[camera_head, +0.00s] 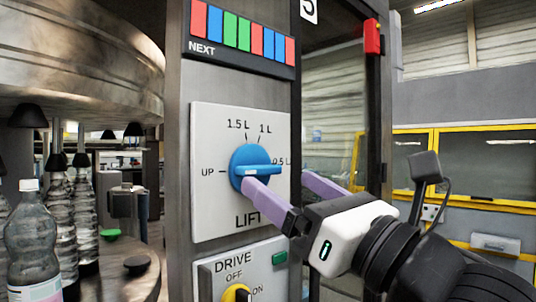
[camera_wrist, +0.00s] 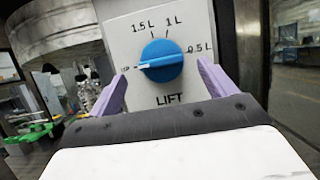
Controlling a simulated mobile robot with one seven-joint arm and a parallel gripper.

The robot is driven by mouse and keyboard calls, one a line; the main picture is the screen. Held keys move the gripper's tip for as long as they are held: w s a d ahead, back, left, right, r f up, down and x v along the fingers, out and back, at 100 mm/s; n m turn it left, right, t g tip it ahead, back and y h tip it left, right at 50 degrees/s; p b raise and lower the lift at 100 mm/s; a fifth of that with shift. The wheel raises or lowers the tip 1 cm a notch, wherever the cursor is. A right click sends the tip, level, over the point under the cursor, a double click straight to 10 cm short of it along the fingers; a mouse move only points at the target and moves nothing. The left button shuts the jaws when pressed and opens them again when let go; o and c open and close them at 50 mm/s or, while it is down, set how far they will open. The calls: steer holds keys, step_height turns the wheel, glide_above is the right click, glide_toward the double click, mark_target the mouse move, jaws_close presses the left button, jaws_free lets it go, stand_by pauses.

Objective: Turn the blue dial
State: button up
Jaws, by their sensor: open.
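The blue dial (camera_head: 250,160) sits on a light grey panel (camera_head: 215,135) marked UP, 1.5 L, 1 L, 0.5 L and LIFT. In the wrist view the blue dial (camera_wrist: 165,60) has a raised grip bar, with its white mark at the left end toward UP. My gripper (camera_head: 278,180) is open, its two lilac fingers in front of the panel. In the head view the left finger overlaps the dial's lower edge. In the wrist view the dial shows between the fingers of my gripper (camera_wrist: 161,70); contact cannot be told.
Below is a DRIVE panel (camera_head: 210,268) with a yellow knob (camera_head: 236,293) and a green button (camera_head: 279,258). A row of coloured blocks (camera_head: 243,38) marked NEXT is above. Bottles (camera_head: 32,245) stand at the left under a large metal drum (camera_head: 80,50).

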mark_target(265, 171)
steer(key=p+x, duration=0.1)
steer(key=x, duration=0.4)
steer(key=c, duration=0.9)
